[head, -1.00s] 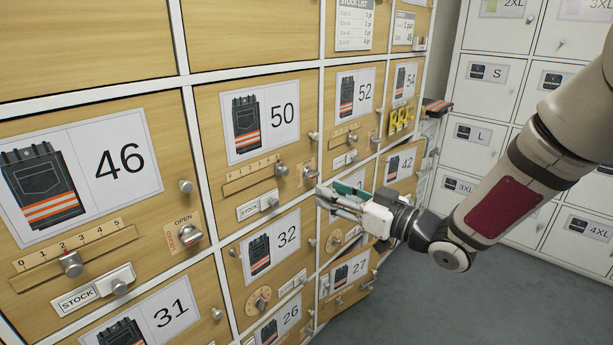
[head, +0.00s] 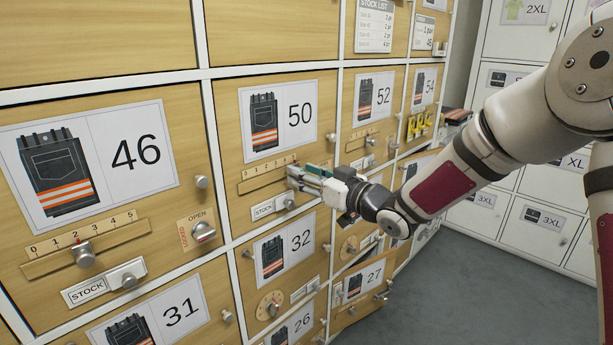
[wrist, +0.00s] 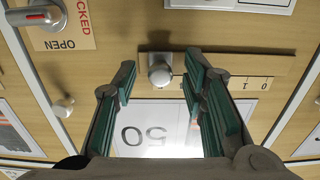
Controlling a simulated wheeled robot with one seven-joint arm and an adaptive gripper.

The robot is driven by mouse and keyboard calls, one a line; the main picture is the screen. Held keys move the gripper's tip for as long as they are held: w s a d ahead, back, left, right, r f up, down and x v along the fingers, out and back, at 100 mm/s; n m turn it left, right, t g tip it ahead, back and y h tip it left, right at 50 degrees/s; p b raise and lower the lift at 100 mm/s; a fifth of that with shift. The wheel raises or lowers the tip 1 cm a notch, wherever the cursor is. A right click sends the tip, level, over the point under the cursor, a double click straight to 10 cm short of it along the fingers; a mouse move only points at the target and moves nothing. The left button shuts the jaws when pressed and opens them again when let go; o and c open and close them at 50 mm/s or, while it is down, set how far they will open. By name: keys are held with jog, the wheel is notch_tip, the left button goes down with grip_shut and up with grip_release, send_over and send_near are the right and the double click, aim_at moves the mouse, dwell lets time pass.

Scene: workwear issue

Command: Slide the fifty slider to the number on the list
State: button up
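The fifty door carries a "50" label (head: 280,117) with a picture of dark trousers. Below it is a numbered slider track (head: 262,176); my gripper (head: 291,177) covers its right end in the head view. The upside-down wrist view shows the silver slider knob (wrist: 160,72) on the track (wrist: 245,83). My open gripper (wrist: 160,78) has one green-padded finger on each side of the knob; contact cannot be told. The 0 and 1 marks show right of the fingers; higher marks are hidden. The stock list (head: 375,25) hangs above door 52, its figures too small to read surely.
Door 46 (head: 185,110) has its own slider knob (head: 83,253) and a red-marked OPEN latch (head: 203,232). A STOCK slide (head: 272,206) sits under the fifty track. Door 27 (head: 362,290) stands ajar lower right. Grey floor is free at right.

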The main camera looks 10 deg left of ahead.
grip_shut()
jog(key=shift+s+a+b, duration=0.3)
jog(key=shift+s+a, duration=0.6)
jog(key=shift+s, duration=0.2)
grip_release()
jog(key=v, duration=1.2)
